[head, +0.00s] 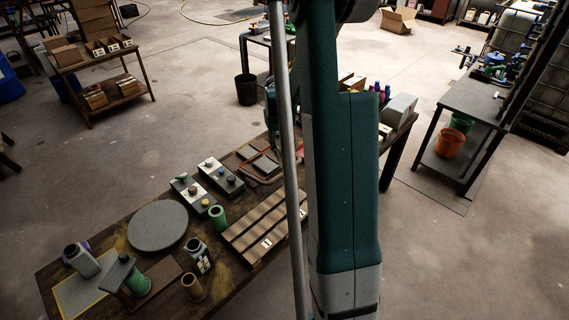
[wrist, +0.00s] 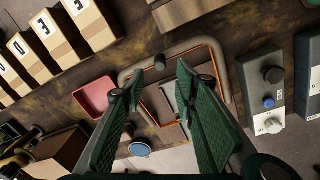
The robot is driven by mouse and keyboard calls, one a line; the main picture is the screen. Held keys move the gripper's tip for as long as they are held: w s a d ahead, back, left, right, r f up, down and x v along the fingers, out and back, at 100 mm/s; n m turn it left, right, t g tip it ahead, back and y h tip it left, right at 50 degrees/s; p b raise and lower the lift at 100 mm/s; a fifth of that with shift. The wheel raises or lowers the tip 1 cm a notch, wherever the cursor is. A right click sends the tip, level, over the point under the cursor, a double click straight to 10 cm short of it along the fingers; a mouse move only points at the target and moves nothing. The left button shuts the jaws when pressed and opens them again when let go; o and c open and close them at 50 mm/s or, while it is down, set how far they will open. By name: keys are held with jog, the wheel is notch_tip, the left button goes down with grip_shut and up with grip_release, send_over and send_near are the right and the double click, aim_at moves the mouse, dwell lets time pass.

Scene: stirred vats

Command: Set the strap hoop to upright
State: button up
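What looks like the strap hoop is a rounded brown tube frame (wrist: 192,45) in the wrist view, seen from above. It appears to lie low around grey plates (wrist: 168,97) and a thin orange edging. In the head view a brown-rimmed frame with grey plates (head: 265,165) lies on the bench, partly behind my arm. My gripper (wrist: 160,84) is open, its two green fingers apart over the frame, with nothing seen between them. Whether a finger touches the frame cannot be told.
In the wrist view, a red tray (wrist: 95,97) is left of the fingers, a grey control box (wrist: 265,90) right, and cartons (wrist: 85,20) upper left. In the head view, a slatted pallet (head: 258,228), a round grey plate (head: 158,225) and several canisters crowd the bench.

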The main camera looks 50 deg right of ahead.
aim_at(285, 164)
dwell(0.3)
jog(key=shift+s+d+f+b, duration=0.15)
jog(key=shift+f+b, duration=0.1)
jog(key=shift+f, duration=1.7)
jog(key=shift+d+f+b, duration=0.1)
jog(key=shift+f+b, duration=0.1)
jog(key=shift+f, duration=1.7)
grip_shut()
